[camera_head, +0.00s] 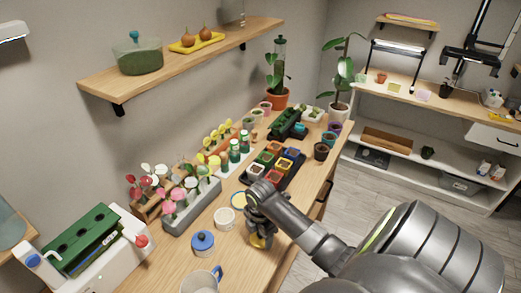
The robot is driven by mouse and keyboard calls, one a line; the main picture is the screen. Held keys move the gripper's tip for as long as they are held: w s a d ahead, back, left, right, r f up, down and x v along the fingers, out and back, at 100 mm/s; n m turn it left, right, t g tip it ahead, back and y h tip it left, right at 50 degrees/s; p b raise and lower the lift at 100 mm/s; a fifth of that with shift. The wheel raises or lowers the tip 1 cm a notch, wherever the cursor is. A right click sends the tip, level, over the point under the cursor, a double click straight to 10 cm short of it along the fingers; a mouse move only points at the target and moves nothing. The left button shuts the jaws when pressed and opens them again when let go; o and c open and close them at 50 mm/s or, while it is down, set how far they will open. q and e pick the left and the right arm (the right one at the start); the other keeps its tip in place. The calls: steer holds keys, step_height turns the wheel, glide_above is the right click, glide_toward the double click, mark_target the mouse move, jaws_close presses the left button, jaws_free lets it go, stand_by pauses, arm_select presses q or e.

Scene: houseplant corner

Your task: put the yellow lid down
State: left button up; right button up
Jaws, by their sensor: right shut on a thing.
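My right gripper (261,232) reaches in from the lower right and points down over the front part of the wooden table (283,214). It is shut on the yellow lid (258,241), which shows only partly below the fingers. I cannot tell whether the lid touches the table. A white open jar (224,217) stands just left of the gripper. My left gripper is not in view.
A blue-lidded jar (202,243) and a mug (200,283) stand left and nearer. A grey planter of flowers (190,203) and a dark tray of small pots (291,181) stand farther back.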

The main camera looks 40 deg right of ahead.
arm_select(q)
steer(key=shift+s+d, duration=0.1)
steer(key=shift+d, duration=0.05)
arm_select(e)
steer(key=shift+f, duration=0.2)
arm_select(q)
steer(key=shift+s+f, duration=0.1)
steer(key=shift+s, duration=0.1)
arm_select(e)
steer(key=o, duration=0.9)
steer(key=shift+o, duration=0.2)
step_height(320, 180, up, 10)
steer(key=shift+f+b, duration=0.1)
steer(key=shift+b, duration=0.85)
arm_select(q)
steer(key=shift+p, duration=1)
arm_select(e)
steer(key=shift+r, duration=1.3)
steer(key=shift+f, duration=0.1)
